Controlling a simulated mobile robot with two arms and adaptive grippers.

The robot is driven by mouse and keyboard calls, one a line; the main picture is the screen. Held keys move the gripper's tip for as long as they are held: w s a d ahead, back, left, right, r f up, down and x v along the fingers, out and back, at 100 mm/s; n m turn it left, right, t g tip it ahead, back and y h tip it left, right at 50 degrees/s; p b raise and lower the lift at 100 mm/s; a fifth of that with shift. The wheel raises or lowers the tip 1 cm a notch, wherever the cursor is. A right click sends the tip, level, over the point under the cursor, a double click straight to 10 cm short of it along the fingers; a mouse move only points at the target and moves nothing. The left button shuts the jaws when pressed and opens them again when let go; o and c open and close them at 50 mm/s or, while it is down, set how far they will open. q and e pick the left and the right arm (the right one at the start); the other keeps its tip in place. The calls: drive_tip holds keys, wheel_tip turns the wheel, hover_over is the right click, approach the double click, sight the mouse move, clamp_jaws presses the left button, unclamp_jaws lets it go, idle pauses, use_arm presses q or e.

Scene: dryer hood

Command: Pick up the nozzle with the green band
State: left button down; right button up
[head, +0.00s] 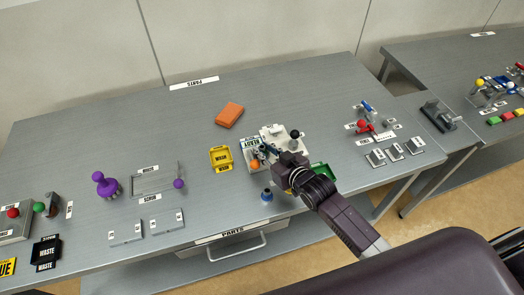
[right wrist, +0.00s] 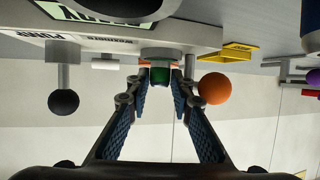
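The nozzle with the green band (right wrist: 160,77) shows in the right wrist view, at the end of a grey fitting on the white station (right wrist: 130,35). My right gripper (right wrist: 162,88) is open, its two blue-padded fingers on either side of the nozzle. A slight gap seems to show at each side; I cannot tell contact for certain. In the head view my right gripper (head: 272,160) is over the front of the white station (head: 274,131) and hides the nozzle. My left gripper is not in view.
An orange ball (right wrist: 214,88) is close beside one finger, and a dark ball knob (right wrist: 63,102) hangs farther off. A yellow bin (head: 221,158), an orange block (head: 229,115) and a blue-topped piece (head: 266,196) are nearby. A green tray (head: 320,171) is partly behind my arm.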

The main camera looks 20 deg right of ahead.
clamp_jaws()
drive_tip(key=shift+r, duration=0.1)
